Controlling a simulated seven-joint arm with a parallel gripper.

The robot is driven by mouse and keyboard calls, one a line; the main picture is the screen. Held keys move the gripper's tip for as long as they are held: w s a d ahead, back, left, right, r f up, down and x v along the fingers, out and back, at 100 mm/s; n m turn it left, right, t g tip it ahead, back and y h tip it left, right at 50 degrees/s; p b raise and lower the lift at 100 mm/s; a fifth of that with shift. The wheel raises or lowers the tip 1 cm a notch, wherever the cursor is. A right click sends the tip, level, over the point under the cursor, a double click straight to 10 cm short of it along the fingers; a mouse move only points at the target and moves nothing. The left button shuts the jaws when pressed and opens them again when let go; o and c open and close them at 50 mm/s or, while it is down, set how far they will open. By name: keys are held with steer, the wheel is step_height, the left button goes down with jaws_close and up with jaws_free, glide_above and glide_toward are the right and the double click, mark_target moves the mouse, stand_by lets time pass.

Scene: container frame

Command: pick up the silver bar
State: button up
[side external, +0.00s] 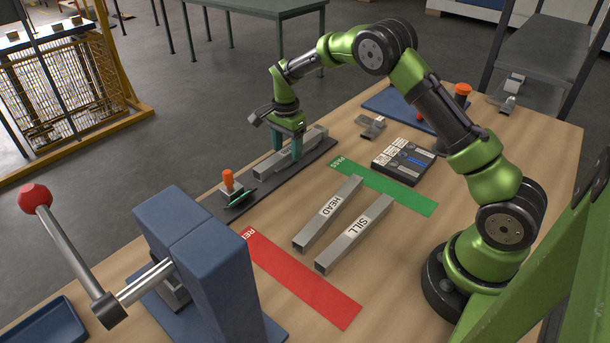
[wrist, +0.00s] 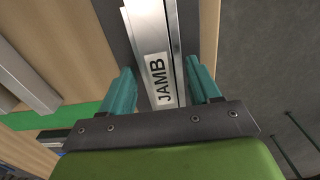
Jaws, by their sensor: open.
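A silver bar labelled JAMB (wrist: 154,50) lies on a dark strip; in the side view this bar (side external: 268,164) is partly hidden by my gripper. My gripper (side external: 290,150) is open with its teal fingers lowered around it. In the wrist view my gripper (wrist: 163,88) has one finger on each side of the bar, with a gap visible on the left. I cannot tell whether either finger touches it. Two more silver bars, labelled HEAD (side external: 328,213) and SILL (side external: 354,234), lie side by side on the wooden table.
The dark strip (side external: 318,157) also carries an orange-handled tool (side external: 228,181) and a green item (side external: 240,199). A green PASS strip (side external: 400,193) and a red strip (side external: 305,282) lie on the table. A button panel (side external: 403,160) is at right. A blue press (side external: 205,262) stands front left.

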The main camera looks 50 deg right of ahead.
jaws_close()
stand_by(0.3)
steer(key=shift+r, duration=0.1)
